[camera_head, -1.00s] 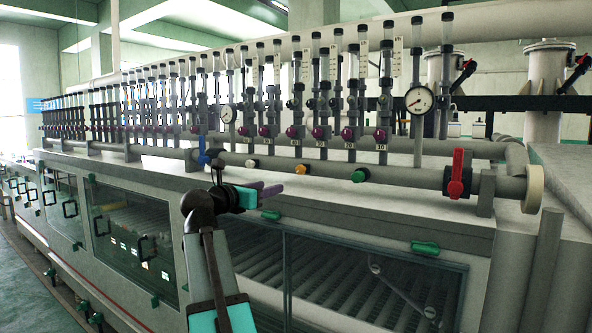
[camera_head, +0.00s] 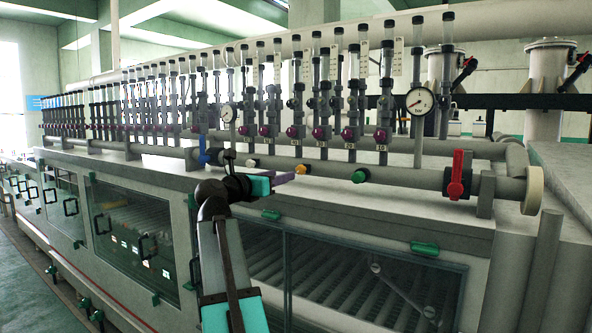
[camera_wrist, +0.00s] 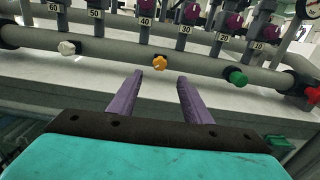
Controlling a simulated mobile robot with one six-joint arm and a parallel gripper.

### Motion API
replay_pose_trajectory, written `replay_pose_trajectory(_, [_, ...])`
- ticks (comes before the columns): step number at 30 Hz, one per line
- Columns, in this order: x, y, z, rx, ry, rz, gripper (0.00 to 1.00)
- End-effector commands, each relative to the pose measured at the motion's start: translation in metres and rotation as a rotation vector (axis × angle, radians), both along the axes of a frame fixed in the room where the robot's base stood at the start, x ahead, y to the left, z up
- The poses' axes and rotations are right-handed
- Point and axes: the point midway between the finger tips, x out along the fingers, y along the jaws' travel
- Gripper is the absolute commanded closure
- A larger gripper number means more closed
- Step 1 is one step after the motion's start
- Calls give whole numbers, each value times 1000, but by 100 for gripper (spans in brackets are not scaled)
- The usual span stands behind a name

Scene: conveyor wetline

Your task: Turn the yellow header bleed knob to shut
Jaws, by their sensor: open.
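The yellow header bleed knob (camera_wrist: 160,62) sits on the front of the grey header pipe, between a white knob and a green knob. In the wrist view it lies just beyond and between my fingertips, not touched by them. In the head view the yellow knob (camera_head: 301,168) shows just past the fingertips. My gripper (camera_wrist: 160,78) has two purple fingers, apart and empty, pointing at the pipe. In the head view my gripper (camera_head: 290,178) is in front of the pipe, left of and slightly below the yellow knob.
The white knob (camera_wrist: 67,47) and green knob (camera_wrist: 237,77) flank the yellow one. A red valve handle (camera_head: 457,176) is at the right end of the header (camera_head: 405,177). Flow tubes with purple knobs and a gauge (camera_head: 419,101) stand above. A pale ledge lies below the pipe.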

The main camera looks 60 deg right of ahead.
Motion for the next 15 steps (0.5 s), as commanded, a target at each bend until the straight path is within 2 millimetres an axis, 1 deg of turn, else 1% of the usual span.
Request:
replay_pose_trajectory(3, [0, -18, 4, 0, 0, -2, 55])
replay_pose_trajectory(15, [0, -76, 4, 0, 0, -1, 55])
